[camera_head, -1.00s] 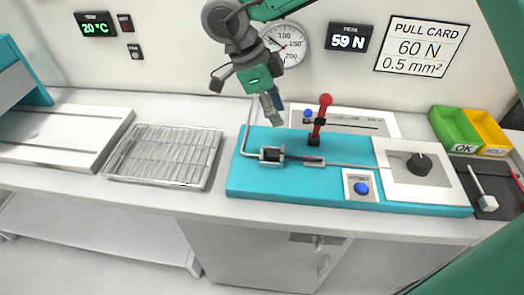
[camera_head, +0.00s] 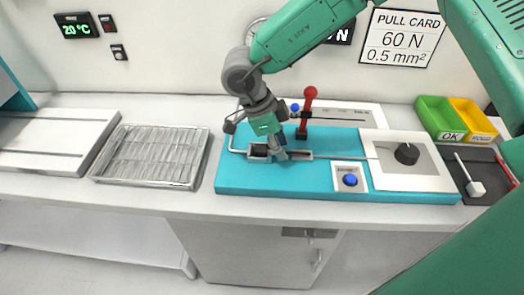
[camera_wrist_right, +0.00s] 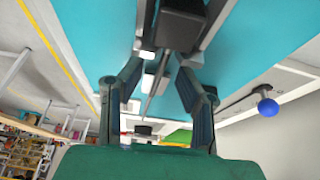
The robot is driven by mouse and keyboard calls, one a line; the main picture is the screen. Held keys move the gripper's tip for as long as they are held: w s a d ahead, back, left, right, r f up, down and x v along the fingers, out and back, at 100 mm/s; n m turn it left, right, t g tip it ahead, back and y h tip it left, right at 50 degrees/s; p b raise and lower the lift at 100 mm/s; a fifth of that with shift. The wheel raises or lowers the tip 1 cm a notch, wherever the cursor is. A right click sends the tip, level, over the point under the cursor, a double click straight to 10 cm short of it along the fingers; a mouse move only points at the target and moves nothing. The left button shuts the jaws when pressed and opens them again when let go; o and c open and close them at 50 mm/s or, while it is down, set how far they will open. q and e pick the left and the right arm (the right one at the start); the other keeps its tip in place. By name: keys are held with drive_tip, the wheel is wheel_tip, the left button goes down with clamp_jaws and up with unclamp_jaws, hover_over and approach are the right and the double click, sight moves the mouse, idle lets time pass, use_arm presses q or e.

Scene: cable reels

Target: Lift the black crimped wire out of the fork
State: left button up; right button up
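My right gripper (camera_head: 280,153) points down at the teal test rig (camera_head: 235,180), right beside the grey fork-like holder (camera_head: 258,151). In the right wrist view its two fingers (camera_wrist_right: 160,72) stand apart, one on each side of a thin dark strand (camera_wrist_right: 153,88) that seems to be the wire. I cannot tell whether the fingertips touch it. In the head view a thin line (camera_head: 345,158) runs right from the grey clamp piece (camera_head: 301,155) toward the dial panel. The crimped end is hidden or too small to make out. My left gripper is not in view.
A red-knobbed lever (camera_head: 306,110) stands just behind the gripper. Green (camera_head: 437,115) and yellow (camera_head: 475,118) bins stand at the far right. A wire rack tray (camera_head: 150,155) lies left.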

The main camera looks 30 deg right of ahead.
drive_tip(key=shift+s+d+f, duration=0.1)
drive_tip(key=shift+d+f, duration=0.4)
drive_tip(key=shift+f, duration=0.15)
clamp_jaws()
drive_tip(key=shift+a, duration=0.1)
drive_tip(key=shift+r, duration=0.1)
